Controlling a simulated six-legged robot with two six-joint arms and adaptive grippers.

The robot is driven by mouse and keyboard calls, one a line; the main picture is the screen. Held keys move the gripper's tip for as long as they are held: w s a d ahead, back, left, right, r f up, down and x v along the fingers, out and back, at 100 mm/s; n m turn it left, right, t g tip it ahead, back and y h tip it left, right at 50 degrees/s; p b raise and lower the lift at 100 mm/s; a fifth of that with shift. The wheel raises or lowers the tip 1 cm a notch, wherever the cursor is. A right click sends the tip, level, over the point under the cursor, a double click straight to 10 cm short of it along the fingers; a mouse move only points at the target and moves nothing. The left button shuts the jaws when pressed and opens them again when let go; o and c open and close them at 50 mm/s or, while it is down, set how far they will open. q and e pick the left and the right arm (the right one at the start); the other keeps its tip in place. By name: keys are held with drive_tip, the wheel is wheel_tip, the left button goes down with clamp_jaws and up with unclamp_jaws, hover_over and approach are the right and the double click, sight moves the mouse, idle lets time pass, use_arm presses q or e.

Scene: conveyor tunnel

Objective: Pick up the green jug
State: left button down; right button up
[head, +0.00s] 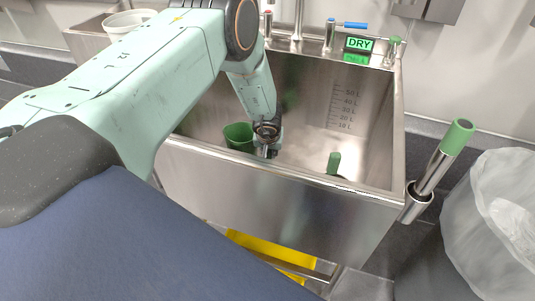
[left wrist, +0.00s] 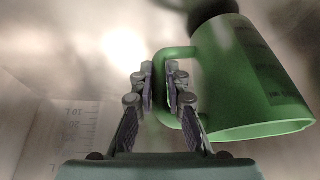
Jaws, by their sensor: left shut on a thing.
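The green jug (head: 237,137) is inside the steel sink, toward its left side, partly hidden behind my gripper. My left gripper (head: 267,150) reaches down into the sink just right of the jug. In the left wrist view the green jug (left wrist: 250,80) lies tilted across the picture, with its open rim toward the lower right. There the fingers of my left gripper (left wrist: 162,78) are shut on the jug's handle. Whether the jug touches the sink floor cannot be told. My right gripper is not in view.
The steel sink (head: 270,185) has high walls around the jug. A green-handled item (head: 333,163) stands inside it at the right. A green-handled tool (head: 445,155) and a bagged bin (head: 497,220) are at the right.

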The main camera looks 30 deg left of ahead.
use_arm(q)
wheel_tip(320, 180, up, 16)
drive_tip(key=p, duration=0.7)
drive_tip(key=c, duration=1.8)
unclamp_jaws()
drive_tip(key=shift+c, duration=0.2)
clamp_jaws()
